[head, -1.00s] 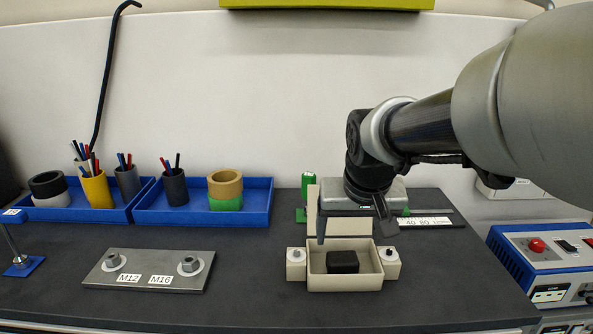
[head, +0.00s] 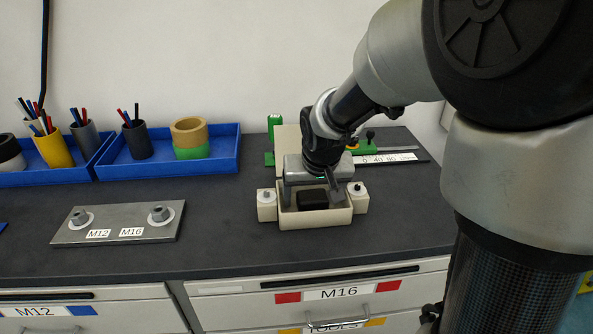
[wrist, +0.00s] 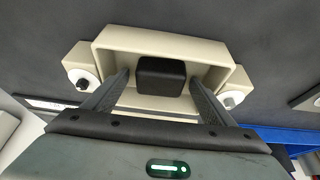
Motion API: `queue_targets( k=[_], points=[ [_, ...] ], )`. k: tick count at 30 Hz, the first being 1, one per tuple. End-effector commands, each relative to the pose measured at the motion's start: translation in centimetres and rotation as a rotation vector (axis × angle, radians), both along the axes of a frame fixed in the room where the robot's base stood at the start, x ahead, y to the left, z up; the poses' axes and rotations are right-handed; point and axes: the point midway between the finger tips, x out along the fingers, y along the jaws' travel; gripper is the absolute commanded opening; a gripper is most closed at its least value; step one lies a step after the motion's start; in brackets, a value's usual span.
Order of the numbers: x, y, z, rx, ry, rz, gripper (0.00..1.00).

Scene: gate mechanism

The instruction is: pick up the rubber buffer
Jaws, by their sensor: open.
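The rubber buffer (head: 311,199) is a small black block inside an open beige box (head: 316,221) on the dark bench. In the wrist view the buffer (wrist: 161,77) sits between the two fingers of my gripper (wrist: 160,85), with a gap on both sides. My gripper (head: 316,190) is open and reaches down into the box. In the head view it partly hides the back of the box. I cannot tell the exact height of the fingertips over the box floor.
A steel plate with nuts (head: 120,223) lies to the left. Blue trays (head: 165,170) with pen cups and tape rolls stand behind it. A scale (head: 392,158) lies behind on the right. Bench between plate and box is clear.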

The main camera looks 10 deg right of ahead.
Motion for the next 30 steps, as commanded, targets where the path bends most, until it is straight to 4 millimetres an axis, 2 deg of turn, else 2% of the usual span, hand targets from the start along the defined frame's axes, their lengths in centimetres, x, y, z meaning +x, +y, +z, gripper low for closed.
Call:
queue_targets(
  k=[4,12,13,19,22,30],
  points=[
    [0.0,0.0,0.1,0.0,-0.001,0.0,0.78],
    [0.0,0.0,0.1,0.0,-0.001,0.0,0.32],
    [0.0,0.0,0.1,0.0,-0.002,0.0,0.3],
    [0.0,0.0,0.2,0.0,-0.002,0.0,0.3],
    [0.1,0.0,1.0,-0.001,-0.005,0.0,0.3],
    [0.1,0.0,6.2,0.0,-0.007,-0.001,0.3]
  ],
)
